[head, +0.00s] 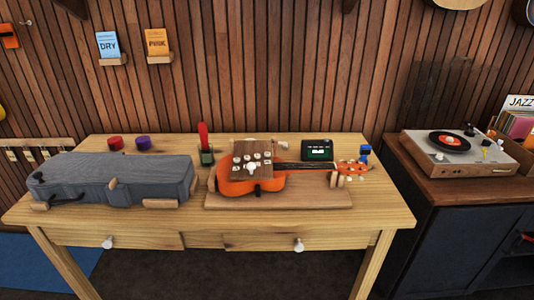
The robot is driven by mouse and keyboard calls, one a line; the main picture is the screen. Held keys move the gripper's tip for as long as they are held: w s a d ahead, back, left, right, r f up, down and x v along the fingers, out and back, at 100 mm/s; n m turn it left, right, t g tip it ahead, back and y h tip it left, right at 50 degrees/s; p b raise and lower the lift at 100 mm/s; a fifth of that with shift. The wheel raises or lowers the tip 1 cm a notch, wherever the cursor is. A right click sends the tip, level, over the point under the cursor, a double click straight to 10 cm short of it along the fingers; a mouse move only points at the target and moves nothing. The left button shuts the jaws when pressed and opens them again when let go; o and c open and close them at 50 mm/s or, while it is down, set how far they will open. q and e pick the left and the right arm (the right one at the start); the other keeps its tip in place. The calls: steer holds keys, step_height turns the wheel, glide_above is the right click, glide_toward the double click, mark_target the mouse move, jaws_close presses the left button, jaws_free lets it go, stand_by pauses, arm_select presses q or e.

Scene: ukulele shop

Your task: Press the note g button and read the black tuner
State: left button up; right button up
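The black tuner (327,144) stands at the back of the wooden table, right of centre, behind the ukulele's neck. It has a small lit green screen whose reading is too small to make out. A brown wooden panel (240,173) with several small pale buttons sits over the body of the orange ukulele (272,186). The labels are too small to read, so I cannot tell which button is note g. The ukulele lies on a wooden board (290,203), its neck pointing right. Neither of my grippers is in view.
A grey case (140,180) fills the table's left side. Behind are red (116,142) and purple (143,142) round objects and a green holder (207,157) with an upright red item. A blue item (365,150) stands near the headstock. The table's (290,231) front strip is clear.

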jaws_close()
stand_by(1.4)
